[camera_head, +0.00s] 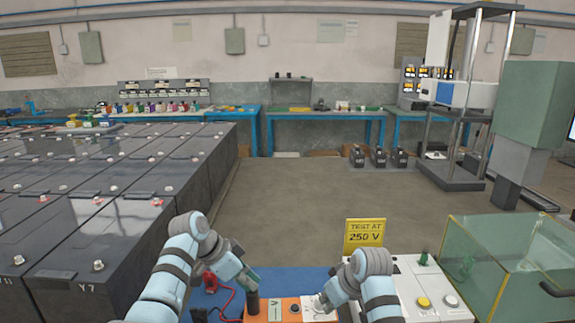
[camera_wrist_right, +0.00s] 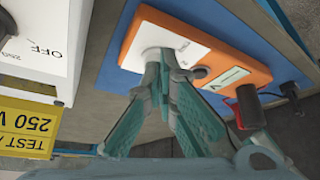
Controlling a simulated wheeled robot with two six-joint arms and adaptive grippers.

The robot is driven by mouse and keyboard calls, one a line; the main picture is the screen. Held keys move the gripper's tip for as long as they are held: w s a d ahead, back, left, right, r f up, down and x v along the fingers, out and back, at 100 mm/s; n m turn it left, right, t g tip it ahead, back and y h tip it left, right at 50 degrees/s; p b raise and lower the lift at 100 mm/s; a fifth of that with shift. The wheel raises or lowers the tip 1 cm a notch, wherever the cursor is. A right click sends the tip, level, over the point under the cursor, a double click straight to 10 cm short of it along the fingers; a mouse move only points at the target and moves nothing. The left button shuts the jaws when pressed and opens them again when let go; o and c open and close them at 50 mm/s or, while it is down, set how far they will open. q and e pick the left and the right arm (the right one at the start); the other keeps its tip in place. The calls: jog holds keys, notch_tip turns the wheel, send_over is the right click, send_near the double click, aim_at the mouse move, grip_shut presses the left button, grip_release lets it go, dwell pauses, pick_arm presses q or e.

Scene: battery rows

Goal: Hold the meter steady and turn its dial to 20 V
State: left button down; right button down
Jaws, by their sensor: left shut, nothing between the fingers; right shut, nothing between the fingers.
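The orange meter (camera_head: 290,311) lies on a blue mat (camera_head: 290,279) at the bottom of the head view. In the right wrist view the meter (camera_wrist_right: 220,62) shows a white face plate (camera_wrist_right: 178,42). My right gripper (camera_wrist_right: 162,62) is shut and empty, its fingertips at that plate and hiding what is behind them. I cannot tell the dial's setting or whether the tips touch it. My left gripper (camera_head: 250,282) is shut and empty near the meter's left end, by an upright black cylinder (camera_head: 253,303). I cannot tell whether it touches the meter.
A glass tank (camera_head: 515,265) is further right. Black batteries (camera_head: 100,215) fill the left. Red leads (camera_head: 224,299) lie beside the meter.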

pick_arm(q)
jog(key=shift+s+f, duration=0.1)
jog(key=shift+f, duration=0.15)
pick_arm(e)
jog(key=shift+s, duration=0.1)
jog(key=shift+s+d, duration=0.1)
jog(key=shift+s, duration=0.15)
jog(key=shift+r, duration=3.45)
jog(key=f, duration=0.7)
jog(key=shift+d, duration=0.3)
jog(key=shift+w+a, duration=0.3)
jog(key=shift+w, duration=0.15)
jog(key=shift+a, duration=0.15)
